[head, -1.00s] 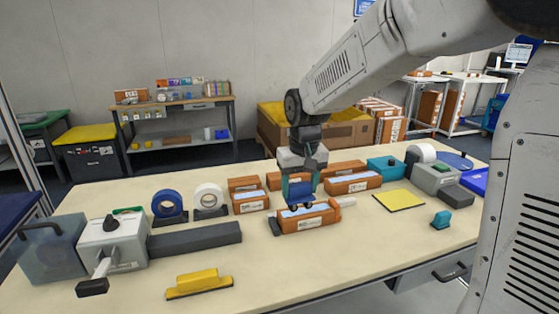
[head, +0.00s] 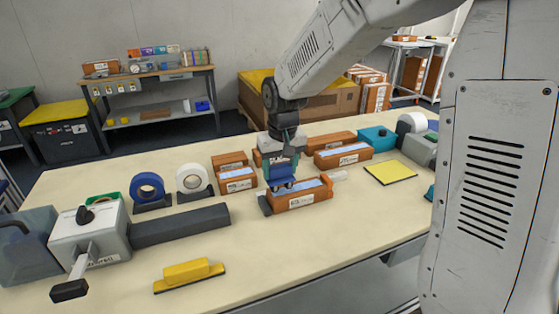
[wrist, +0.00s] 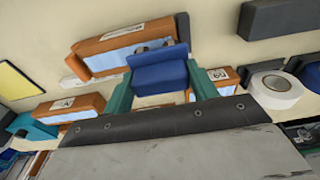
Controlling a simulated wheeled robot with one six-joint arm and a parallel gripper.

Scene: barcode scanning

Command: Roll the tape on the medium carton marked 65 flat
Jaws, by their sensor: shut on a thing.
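An orange carton (head: 302,198) with a pale tape strip along its top lies in the middle of the table. Its front label is too small to read surely. It also shows in the wrist view (wrist: 112,45). My gripper (head: 283,177) is shut on a blue block-like tool (head: 283,185), held between its teal fingers in the wrist view (wrist: 160,74). The tool is at the left part of the carton's top and hides part of the strip. I cannot tell whether it presses on the tape.
Other orange cartons stand behind, at left (head: 238,182) and right (head: 343,156). Blue (head: 147,187) and white (head: 193,180) tape rolls, a dark bar (head: 180,225) and a yellow block (head: 188,273) stand to the left. A yellow pad (head: 390,172) lies right. The front middle table is clear.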

